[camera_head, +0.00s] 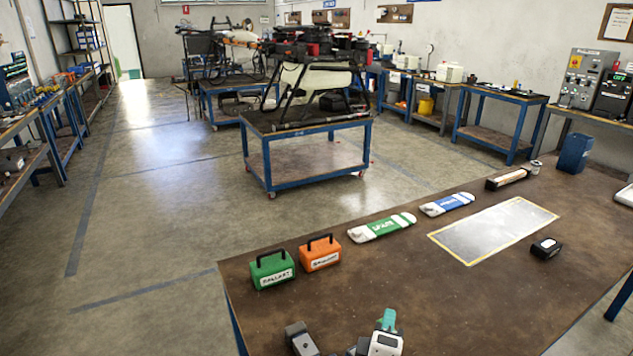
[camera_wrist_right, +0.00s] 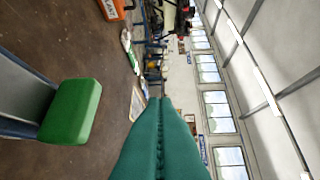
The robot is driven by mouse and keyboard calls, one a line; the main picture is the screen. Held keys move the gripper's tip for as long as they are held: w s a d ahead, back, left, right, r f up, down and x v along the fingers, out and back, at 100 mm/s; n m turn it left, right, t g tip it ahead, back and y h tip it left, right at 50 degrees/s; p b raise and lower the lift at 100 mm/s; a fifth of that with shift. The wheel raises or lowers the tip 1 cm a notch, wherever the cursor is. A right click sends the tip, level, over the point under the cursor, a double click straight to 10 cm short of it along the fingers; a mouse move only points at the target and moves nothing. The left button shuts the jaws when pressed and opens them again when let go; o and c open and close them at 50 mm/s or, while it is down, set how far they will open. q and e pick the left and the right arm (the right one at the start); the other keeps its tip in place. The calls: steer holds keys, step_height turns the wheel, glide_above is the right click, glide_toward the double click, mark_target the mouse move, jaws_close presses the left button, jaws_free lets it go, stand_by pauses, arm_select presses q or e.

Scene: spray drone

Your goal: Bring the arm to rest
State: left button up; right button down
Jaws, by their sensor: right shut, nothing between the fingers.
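My right gripper (camera_head: 388,321) shows at the bottom of the head view, over the near part of the brown table (camera_head: 440,310). Its teal fingers (camera_wrist_right: 160,140) lie together in the right wrist view, with nothing between them. It is apart from the things on the table. A grey piece (camera_head: 300,338) shows to its left, cut off below; I cannot tell what it belongs to. My left gripper cannot be made out.
A green case (camera_head: 272,271) and an orange case (camera_head: 320,254) stand at the table's left edge. Green (camera_head: 381,228) and blue (camera_head: 447,204) packs lie along the far edge. A silver plate (camera_head: 495,230) and a small black box (camera_head: 546,248) lie to the right. The table's middle is clear.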

steer(key=s+d+f+m+g, duration=0.1)
steer(key=s+f+m+g, duration=0.1)
steer(key=s+f, duration=0.1)
steer(key=s+d+f+m+g+y, duration=0.1)
steer(key=s+d+f+m+g, duration=0.1)
steer(key=s+f, duration=0.1)
steer(key=s+d+f+m+g+y, duration=0.1)
steer(key=s+f+m+g, duration=0.1)
steer(key=s+f, duration=0.1)
steer(key=shift+s+d+f, duration=0.15)
steer(key=shift+s+d, duration=0.15)
steer(key=shift+d, duration=0.05)
steer(key=s+a+f+m+g+y, duration=0.1)
steer(key=s+f+m+g+y, duration=0.15)
steer(key=s, duration=0.55)
steer(key=s+f+m+g+y, duration=0.1)
steer(key=s+m+g+y, duration=0.2)
steer(key=s, duration=0.4)
step_height(320, 180, down, 24)
steer(key=n+g, duration=0.1)
steer(key=g, duration=0.1)
steer(key=s+d+f+g, duration=0.1)
steer(key=s+d+f, duration=0.1)
steer(key=s+f, duration=1.6)
steer(key=shift+d+f, duration=0.15)
steer(key=shift+f, duration=0.15)
